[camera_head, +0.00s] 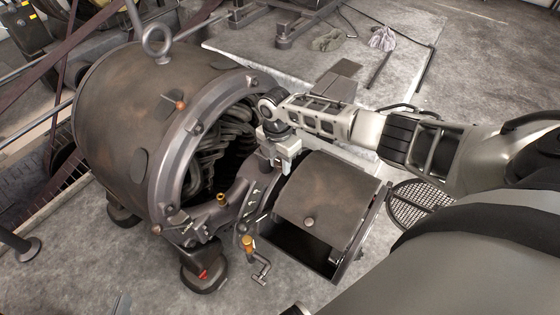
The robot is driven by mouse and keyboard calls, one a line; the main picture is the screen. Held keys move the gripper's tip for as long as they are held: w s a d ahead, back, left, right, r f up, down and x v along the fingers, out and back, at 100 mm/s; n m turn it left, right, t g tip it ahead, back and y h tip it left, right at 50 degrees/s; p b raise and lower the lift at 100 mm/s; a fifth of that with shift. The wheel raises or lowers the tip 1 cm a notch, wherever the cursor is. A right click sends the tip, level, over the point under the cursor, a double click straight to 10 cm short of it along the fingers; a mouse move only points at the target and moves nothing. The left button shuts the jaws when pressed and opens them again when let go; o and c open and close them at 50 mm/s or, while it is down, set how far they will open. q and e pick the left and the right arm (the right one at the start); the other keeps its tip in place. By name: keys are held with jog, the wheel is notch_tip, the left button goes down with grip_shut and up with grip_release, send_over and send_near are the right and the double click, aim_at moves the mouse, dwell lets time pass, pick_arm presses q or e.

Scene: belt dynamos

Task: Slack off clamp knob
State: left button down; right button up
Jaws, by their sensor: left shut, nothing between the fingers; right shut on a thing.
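A large dark dynamo (130,100) lies on its side at the left, its round end open and coils (222,140) showing inside. A small hinged box-like cover (325,195) stands at its lower right. My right gripper (279,158) points down at the dynamo's rim, above the cover's upper left corner. It is shut on the clamp knob, which its fingers and wrist mostly hide. Two brass-coloured fittings, one on the rim (222,200) and one on a crank handle (249,244), stand clear of the gripper. My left gripper is not clearly in view.
A lifting eye (157,43) rises from the dynamo's top. A round floor grate (418,203) lies at the right under my arm. Rags (382,38) lie on the floor at the back. The concrete floor in front of the dynamo is mostly clear.

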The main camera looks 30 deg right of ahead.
jog(key=shift+n, duration=0.3)
jog(key=n, duration=0.3)
jog(key=shift+n+g+h, duration=0.3)
jog(key=shift+n, duration=0.1)
jog(key=n+h, duration=0.1)
jog(key=n, duration=0.3)
jog(key=shift+r+n, duration=0.1)
jog(key=shift+n, duration=0.2)
jog(key=n, duration=0.4)
jog(key=shift+h, duration=0.4)
jog(key=n+p, duration=0.1)
jog(key=n, duration=0.3)
jog(key=shift+h, duration=0.3)
jog(key=shift+n, duration=0.4)
